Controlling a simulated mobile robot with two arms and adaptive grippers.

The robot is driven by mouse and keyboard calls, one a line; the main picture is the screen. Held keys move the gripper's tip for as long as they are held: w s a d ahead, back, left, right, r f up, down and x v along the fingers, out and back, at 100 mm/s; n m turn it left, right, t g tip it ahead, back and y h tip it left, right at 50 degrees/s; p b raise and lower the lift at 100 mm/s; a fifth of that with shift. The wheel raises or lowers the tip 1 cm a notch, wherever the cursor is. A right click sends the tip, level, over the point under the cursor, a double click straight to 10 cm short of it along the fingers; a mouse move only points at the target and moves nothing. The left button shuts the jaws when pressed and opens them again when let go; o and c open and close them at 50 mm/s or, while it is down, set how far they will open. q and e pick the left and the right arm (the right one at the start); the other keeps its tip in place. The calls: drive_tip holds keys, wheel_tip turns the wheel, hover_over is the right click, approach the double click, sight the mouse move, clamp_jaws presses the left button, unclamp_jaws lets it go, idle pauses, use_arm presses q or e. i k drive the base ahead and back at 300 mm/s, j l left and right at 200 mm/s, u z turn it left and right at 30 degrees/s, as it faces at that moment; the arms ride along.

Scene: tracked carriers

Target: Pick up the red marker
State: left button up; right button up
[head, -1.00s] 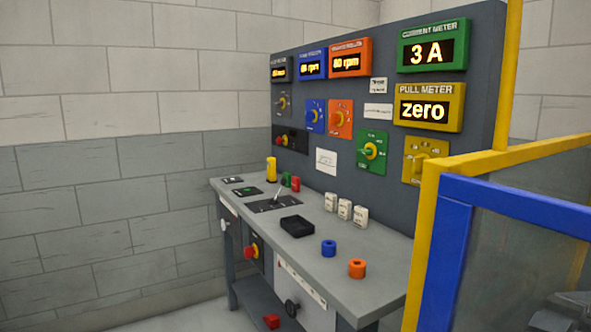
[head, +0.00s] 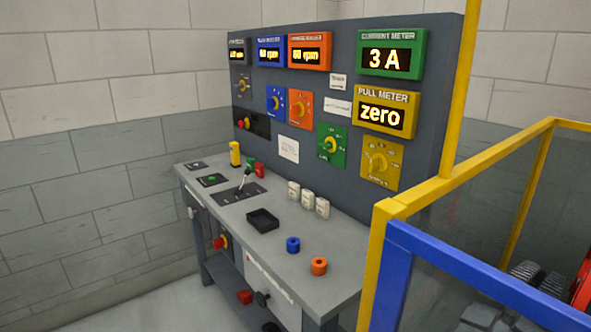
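A small upright red piece (head: 260,170), which looks like the red marker, stands on the grey bench (head: 335,268) below the panel. It is beside a similar green piece (head: 251,164) that it partly overlaps in the head view. A taller yellow piece (head: 235,154) stands to their left. Another red block (head: 244,297) shows low down, under the bench top. Neither of my grippers is in view.
A black tray (head: 263,221), a blue ring (head: 293,245), an orange ring (head: 319,266) and white blocks (head: 308,199) are on the bench. A lever (head: 245,177) rises near the red piece. A yellow-and-blue framed barrier (head: 384,222) stands at right.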

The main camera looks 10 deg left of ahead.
sight(260, 168)
drive_tip(key=i+j+z, duration=0.15)
drive_tip(key=j, duration=0.15)
drive_tip(key=i+j+z, duration=0.3)
drive_tip(key=j, duration=0.35)
drive_tip(key=i+j+z, duration=0.2)
drive_tip(key=j, duration=0.15)
drive_tip(key=j+z, duration=0.15)
drive_tip(key=j, duration=0.15)
